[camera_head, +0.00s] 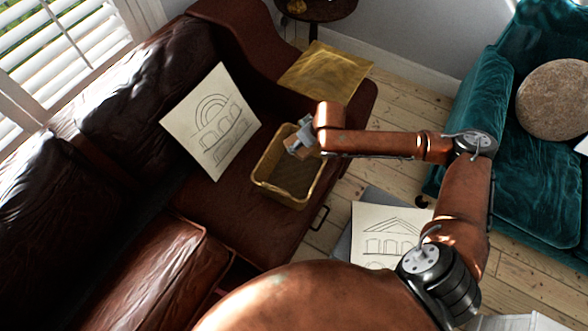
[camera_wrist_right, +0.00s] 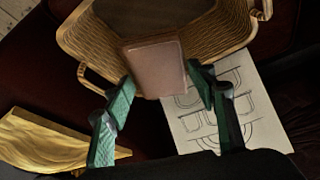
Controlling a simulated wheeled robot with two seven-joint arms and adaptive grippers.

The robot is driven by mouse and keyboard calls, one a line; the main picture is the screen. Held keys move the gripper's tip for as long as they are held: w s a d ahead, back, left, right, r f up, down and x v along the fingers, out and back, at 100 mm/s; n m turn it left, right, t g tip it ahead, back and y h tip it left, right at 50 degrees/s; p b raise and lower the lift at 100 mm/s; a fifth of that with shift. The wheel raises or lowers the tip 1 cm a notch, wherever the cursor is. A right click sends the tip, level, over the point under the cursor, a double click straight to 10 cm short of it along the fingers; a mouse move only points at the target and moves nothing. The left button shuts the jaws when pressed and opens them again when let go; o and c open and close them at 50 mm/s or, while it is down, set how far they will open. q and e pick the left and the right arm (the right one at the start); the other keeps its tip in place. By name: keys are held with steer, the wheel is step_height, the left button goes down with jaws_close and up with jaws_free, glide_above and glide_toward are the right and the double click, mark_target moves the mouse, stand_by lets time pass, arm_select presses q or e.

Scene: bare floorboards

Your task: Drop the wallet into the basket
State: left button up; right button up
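The wallet (camera_wrist_right: 157,70) is a flat brown rectangle between the two green fingers of my right gripper (camera_wrist_right: 160,84) in the right wrist view. The fingers meet its opposite edges, so the gripper looks shut on it. The wicker basket (camera_head: 261,168) stands on the brown leather sofa in the head view, with its opening facing up. My right gripper (camera_head: 299,143) is at the basket's far right rim, with the wallet over the opening. The basket (camera_wrist_right: 84,36) also shows behind the wallet in the right wrist view. My left gripper is not in view.
Another drawing sheet (camera_head: 385,232) lies to the lower right. A teal armchair (camera_head: 500,150) stands on the right; floorboards show between.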

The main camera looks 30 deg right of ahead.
steer(key=o, duration=0.4)
steer(key=v, duration=1.2)
steer(key=shift+d, duration=0.1)
